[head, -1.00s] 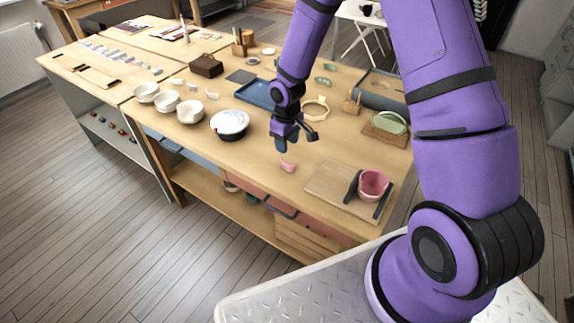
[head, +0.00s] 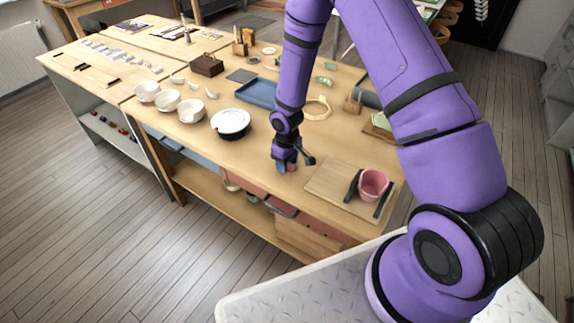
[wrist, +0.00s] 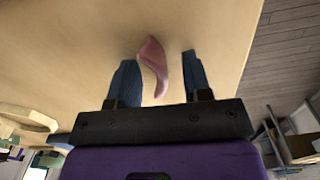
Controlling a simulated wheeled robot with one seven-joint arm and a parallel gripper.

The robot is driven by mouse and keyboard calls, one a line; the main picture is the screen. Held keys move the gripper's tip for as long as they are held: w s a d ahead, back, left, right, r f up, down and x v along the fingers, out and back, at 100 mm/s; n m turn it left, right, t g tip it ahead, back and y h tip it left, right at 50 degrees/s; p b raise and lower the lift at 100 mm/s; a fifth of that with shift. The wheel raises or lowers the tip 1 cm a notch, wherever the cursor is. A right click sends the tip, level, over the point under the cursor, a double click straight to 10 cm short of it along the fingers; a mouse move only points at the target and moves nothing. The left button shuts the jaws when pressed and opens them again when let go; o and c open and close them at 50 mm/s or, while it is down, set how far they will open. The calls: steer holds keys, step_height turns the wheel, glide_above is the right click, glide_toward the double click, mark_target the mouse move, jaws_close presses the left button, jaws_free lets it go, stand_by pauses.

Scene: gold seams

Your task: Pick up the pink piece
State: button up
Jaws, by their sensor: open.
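The pink piece (wrist: 153,62) is a small curved shard on the wooden tabletop. In the wrist view it lies between the two blue fingers of my open gripper (wrist: 160,78), with tabletop showing on both sides of it. In the head view my gripper (head: 285,166) is low over the table, and only a sliver of the pink piece (head: 292,167) shows beside the fingers. I cannot tell whether a finger touches it.
A pink cup (head: 373,184) stands between dark bars on a wooden board (head: 326,188) to the right. A blue tray (head: 257,93) lies behind. The table's front edge is close.

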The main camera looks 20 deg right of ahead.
jaws_close()
